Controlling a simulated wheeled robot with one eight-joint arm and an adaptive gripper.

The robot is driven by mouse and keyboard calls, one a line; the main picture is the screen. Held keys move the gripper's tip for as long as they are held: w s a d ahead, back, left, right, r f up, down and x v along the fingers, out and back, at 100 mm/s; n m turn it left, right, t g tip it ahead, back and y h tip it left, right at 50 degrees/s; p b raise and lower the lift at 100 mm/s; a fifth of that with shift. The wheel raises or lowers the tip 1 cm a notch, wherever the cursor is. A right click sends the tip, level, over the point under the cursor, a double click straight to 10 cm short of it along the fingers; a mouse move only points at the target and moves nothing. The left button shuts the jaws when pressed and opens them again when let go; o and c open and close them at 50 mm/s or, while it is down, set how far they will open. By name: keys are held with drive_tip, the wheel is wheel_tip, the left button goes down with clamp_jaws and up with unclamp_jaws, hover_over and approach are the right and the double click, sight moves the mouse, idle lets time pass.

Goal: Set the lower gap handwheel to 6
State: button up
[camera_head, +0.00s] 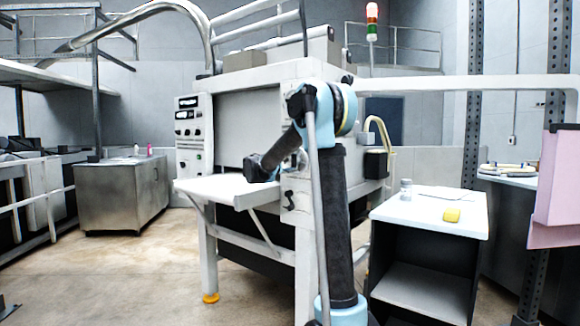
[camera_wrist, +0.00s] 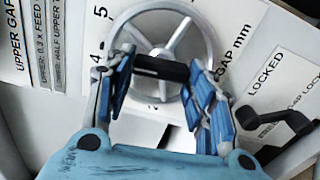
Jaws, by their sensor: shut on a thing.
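The handwheel (camera_wrist: 207,40) is a grey ring with spokes, at the top middle of the wrist view. Scale numbers surround it: a 5 at upper left, a 4 at left and what looks like a 2 below. A "GAP mm" label is at its right; no 6 shows. My gripper (camera_wrist: 161,69) is shut on a black bar-like handle (camera_wrist: 160,67) in front of the wheel, with blue fingers on either side. I cannot make out a pointer. In the head view my arm hides the wheel, and I cannot make out the gripper clearly.
A black lock lever (camera_wrist: 272,118) sits right of the wheel, near a "LOCKED" label (camera_wrist: 270,75). The sheeter (camera_head: 250,120) has a projecting white table (camera_head: 225,188). A small white-topped cart (camera_head: 430,212) stands to the right. Floor is open at left.

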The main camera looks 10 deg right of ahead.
drive_tip(key=m, duration=1.2)
drive_tip(key=shift+s+r+m, duration=0.1)
drive_tip(key=shift+s+m, duration=0.05)
drive_tip(key=shift+m, duration=0.25)
idle(0.3)
drive_tip(key=o, duration=1.1)
drive_tip(key=shift+c, duration=0.2)
drive_tip(key=v, duration=1.1)
drive_tip(key=shift+s+a, duration=0.25)
drive_tip(key=shift+a, duration=0.05)
drive_tip(key=shift+d, duration=0.1)
